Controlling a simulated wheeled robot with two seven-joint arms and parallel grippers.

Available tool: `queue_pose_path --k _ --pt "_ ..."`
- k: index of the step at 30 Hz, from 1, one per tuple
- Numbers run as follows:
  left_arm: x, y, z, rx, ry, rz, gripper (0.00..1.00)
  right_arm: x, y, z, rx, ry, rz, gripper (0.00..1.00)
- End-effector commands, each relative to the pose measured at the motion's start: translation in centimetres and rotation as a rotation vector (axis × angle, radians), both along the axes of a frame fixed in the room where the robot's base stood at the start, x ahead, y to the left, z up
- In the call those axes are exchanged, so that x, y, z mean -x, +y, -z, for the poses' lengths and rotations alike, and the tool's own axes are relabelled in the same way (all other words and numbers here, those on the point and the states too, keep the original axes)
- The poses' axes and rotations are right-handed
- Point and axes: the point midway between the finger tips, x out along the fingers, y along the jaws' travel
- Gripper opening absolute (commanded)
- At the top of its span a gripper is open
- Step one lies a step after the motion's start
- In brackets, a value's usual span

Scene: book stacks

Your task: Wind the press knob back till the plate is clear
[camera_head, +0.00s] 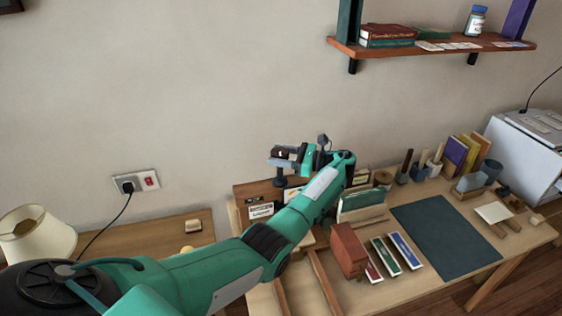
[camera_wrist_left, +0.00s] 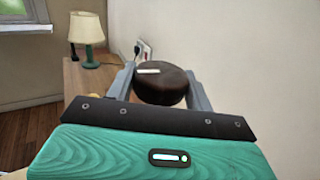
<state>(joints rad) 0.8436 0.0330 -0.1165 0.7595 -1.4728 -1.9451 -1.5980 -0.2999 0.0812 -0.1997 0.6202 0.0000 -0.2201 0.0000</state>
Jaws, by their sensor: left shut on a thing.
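The press knob (camera_wrist_left: 165,88) is a dark round knob with a white mark on top. It fills the space between the two grey fingers of my left gripper (camera_wrist_left: 161,84) in the left wrist view. In the head view my left gripper (camera_head: 284,156) is shut on the knob at the back of the desk, near the wall. A dark post (camera_head: 279,181) shows below it. My green left arm covers much of what is below and right of the knob. I cannot make out the press plate. My right gripper is not in view.
A brown box (camera_head: 348,250) and several books stand on the desk right of my forearm, beside a dark green mat (camera_head: 445,238). A lamp (camera_head: 36,234) stands at the left. A shelf (camera_head: 440,48) with books hangs above right.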

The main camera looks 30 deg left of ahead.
Motion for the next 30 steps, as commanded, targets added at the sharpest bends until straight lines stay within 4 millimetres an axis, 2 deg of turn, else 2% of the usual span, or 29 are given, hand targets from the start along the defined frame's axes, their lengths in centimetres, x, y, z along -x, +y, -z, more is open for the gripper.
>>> queue_pose_path --k 1,20,21,23,24,30 --pt "0.24 -0.03 0.98 0.008 0.012 -0.022 0.30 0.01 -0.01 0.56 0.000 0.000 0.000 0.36" --pt "0.32 0.08 0.74 0.009 0.013 -0.072 0.29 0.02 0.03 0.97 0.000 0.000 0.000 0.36" --pt "0.32 0.09 0.74 0.009 0.013 -0.072 0.56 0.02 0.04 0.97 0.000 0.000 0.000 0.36" --pt "0.30 0.10 0.69 0.007 0.012 -0.072 0.68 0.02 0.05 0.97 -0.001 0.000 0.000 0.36" --pt "0.27 0.10 0.61 0.007 0.010 -0.071 0.72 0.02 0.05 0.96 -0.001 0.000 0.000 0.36" --pt "0.15 0.09 0.30 0.003 0.006 -0.068 0.72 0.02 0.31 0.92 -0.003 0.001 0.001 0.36"
